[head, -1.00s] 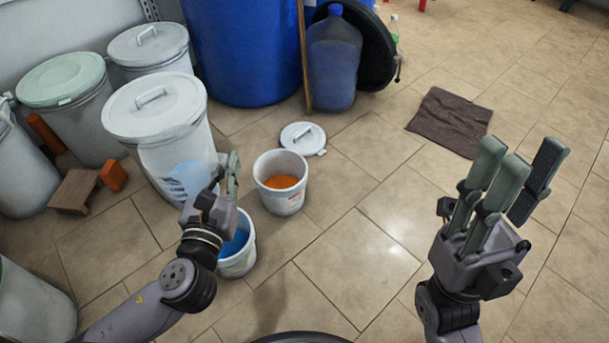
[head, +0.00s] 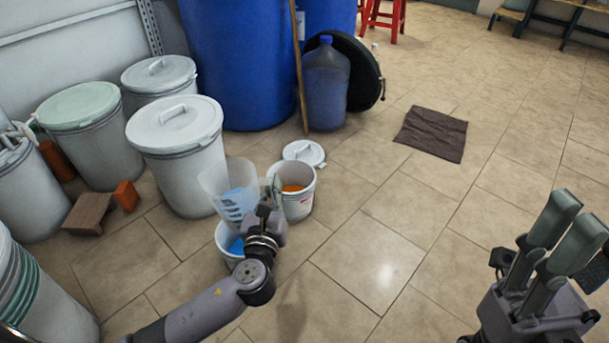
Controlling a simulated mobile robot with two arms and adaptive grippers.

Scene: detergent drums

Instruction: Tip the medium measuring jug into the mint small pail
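The jug is held up, slightly tilted, above a small pail (head: 228,257) with blue contents. This pail looks pale, perhaps mint; the jug and my arm hide part of it. A second small pail (head: 300,204), white with orange contents, stands just behind my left gripper, which covers its left part. My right gripper (head: 556,237) is open and empty at the lower right, over bare floor.
Large lidded drums (head: 181,152) stand behind the jug and to the left. A white lid (head: 304,153) lies behind the orange pail. A brown block (head: 89,213) and an orange brick (head: 127,196) lie at left. A dark mat (head: 432,134) lies on otherwise open floor at right.

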